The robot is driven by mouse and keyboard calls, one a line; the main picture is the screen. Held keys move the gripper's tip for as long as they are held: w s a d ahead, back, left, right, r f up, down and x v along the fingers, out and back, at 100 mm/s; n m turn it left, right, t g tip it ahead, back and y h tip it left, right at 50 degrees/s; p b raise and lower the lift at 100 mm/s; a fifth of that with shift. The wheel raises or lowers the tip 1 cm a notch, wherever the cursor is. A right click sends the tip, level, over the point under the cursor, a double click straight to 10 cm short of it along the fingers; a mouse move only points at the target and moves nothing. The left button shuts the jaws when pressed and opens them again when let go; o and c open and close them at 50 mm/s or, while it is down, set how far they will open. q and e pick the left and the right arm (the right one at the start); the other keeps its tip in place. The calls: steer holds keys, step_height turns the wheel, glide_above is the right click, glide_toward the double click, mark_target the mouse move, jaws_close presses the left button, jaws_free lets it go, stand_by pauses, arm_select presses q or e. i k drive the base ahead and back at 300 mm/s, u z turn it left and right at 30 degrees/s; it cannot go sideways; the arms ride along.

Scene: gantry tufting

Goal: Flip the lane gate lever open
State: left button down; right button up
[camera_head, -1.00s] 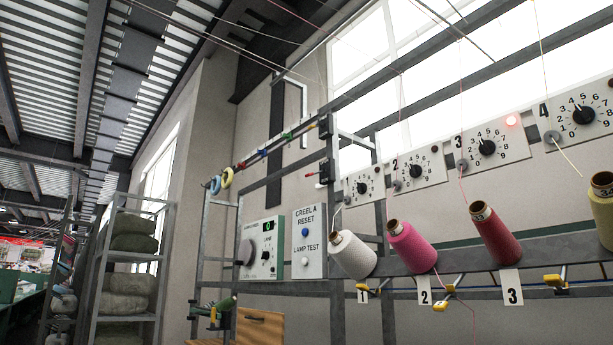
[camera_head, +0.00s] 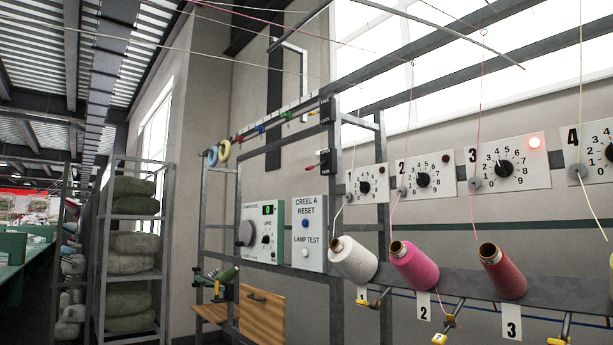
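No part is plainly marked as the lane gate lever. Below the yarn cones, rods with yellow ends stick out by the number plates: one yellow end by plate 1 (camera_head: 362,296), one near plate 2 (camera_head: 439,338), and one near plate 3 (camera_head: 557,341), cut by the bottom edge. A small red-tipped lever (camera_head: 314,167) sits on a black block on the frame post. Neither of my grippers shows.
White, pink and red cones (camera_head: 502,271) sit on a grey rail. A control panel (camera_head: 262,232) and a wooden box (camera_head: 262,316) stand left, beside shelves (camera_head: 131,275).

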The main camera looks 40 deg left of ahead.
mark_target(324, 161)
steer(key=u, duration=0.5)
steer(key=i, duration=0.55)
steer(key=u, duration=0.95)
steer(key=i, duration=0.85)
steer(key=z, duration=0.55)
steer(key=i, duration=0.8)
steer(key=z, duration=0.65)
